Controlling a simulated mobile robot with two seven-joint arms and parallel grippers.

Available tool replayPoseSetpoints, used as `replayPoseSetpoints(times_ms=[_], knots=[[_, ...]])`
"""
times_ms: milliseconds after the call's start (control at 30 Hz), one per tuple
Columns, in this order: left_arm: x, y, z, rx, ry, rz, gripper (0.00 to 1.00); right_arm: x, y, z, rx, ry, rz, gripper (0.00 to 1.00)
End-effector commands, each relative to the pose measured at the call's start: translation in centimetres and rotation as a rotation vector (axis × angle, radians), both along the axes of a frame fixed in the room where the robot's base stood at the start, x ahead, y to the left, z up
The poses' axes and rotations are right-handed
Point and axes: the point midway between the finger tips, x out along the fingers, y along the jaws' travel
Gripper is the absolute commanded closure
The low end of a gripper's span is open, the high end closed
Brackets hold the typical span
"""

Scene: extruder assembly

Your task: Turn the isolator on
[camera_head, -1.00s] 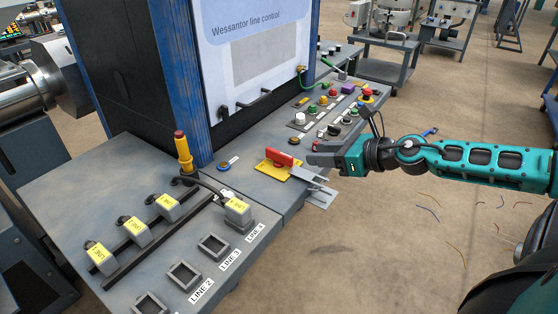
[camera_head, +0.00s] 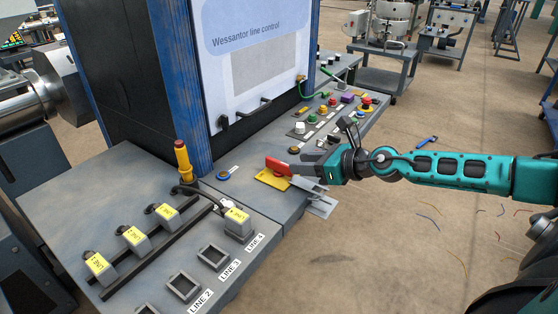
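The isolator is a red handle (camera_head: 278,166) on a yellow plate (camera_head: 271,180), set in the grey console top near its right edge. The handle lies across the plate, its right end towards my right gripper. My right gripper (camera_head: 301,174) comes in from the right with its fingers apart, one dark and one light grey. The fingers are close at the handle's right end. I cannot tell whether they touch it, and they hide part of the plate's right side. My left gripper is not in view.
Several coloured buttons (camera_head: 323,110) stand behind my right gripper. A blue-framed cabinet rises behind. Open floor lies to the right.

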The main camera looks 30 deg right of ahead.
Motion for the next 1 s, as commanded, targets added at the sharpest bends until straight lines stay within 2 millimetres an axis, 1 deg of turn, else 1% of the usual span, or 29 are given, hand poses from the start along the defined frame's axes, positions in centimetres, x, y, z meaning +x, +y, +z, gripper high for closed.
replayPoseSetpoints(times_ms=[67, 300, 600, 733, 1000], knots=[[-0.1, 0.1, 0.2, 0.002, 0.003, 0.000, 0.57, 0.5, 0.3, 0.2, 0.001, -0.004, 0.004, 0.61], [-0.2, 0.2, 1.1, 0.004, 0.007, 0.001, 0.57, 2.9, 1.4, -0.8, 0.004, -0.003, 0.003, 0.61], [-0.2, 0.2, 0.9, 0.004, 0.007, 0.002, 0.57, 6.2, 2.6, -2.7, 0.004, -0.002, 0.001, 0.61], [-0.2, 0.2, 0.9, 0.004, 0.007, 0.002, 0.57, 6.8, 2.9, -3.0, 0.001, -0.001, 0.002, 0.61], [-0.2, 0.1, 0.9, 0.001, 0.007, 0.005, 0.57, 6.9, 3.0, -3.1, 0.000, 0.001, 0.003, 0.61]])
